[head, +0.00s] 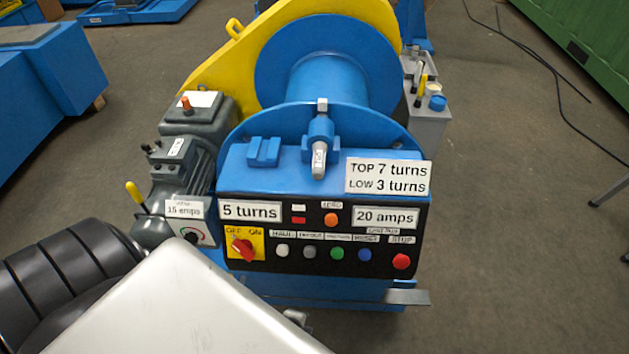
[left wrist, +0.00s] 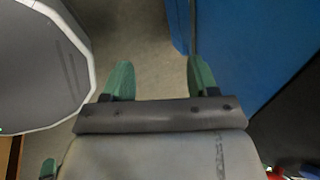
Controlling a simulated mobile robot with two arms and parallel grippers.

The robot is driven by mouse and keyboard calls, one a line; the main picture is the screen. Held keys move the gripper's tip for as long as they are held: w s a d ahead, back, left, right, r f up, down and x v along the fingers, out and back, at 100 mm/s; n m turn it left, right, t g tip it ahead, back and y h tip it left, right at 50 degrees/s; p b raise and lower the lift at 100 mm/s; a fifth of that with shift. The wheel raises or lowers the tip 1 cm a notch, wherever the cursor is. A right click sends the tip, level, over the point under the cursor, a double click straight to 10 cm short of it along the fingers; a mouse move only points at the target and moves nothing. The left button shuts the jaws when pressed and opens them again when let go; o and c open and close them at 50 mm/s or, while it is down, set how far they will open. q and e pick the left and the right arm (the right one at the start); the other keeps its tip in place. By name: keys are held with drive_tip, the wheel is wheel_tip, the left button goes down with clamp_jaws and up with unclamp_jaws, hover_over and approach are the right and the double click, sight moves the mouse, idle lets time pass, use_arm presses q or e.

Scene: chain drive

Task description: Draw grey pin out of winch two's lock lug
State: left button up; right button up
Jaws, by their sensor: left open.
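A grey pin (head: 319,165) stands in the blue lock lug (head: 320,127) on top of the blue winch (head: 235,165). A grey end shows above the lug and a longer grey end with a small white tag shows below it. My left gripper (left wrist: 160,80) shows only in the left wrist view. Its two green fingers are apart, with nothing between them but floor. A blue panel (left wrist: 255,45) is at the right of that view. The pin does not show there. My right gripper is in neither view.
The control panel (head: 315,268) has buttons, a red switch and labels at the front. A grey motor (head: 185,165) with a yellow lever is at the left. A grey box (head: 428,125) with levers stands at the right.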

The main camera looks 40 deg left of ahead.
use_arm(q)
drive_tip(key=w+a+r+m+t+y+p, duration=0.15)
drive_tip(key=w+r+m, duration=0.5)
drive_tip(key=r, duration=0.65)
drive_tip(key=m+t+y+p, duration=0.35)
drive_tip(key=m+t, duration=0.25)
drive_tip(key=m, duration=0.2)
approach(317, 174)
drive_tip(key=w, duration=0.2)
drive_tip(key=shift+g, duration=0.25)
drive_tip(key=x, duration=1)
drive_tip(key=shift+w+a+f, duration=0.1)
drive_tip(key=shift+a+f, duration=0.1)
drive_tip(key=shift+a, duration=0.3)
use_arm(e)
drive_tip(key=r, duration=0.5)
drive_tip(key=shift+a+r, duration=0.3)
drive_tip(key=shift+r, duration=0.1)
use_arm(q)
drive_tip(key=shift+c, duration=0.4)
clamp_jaws()
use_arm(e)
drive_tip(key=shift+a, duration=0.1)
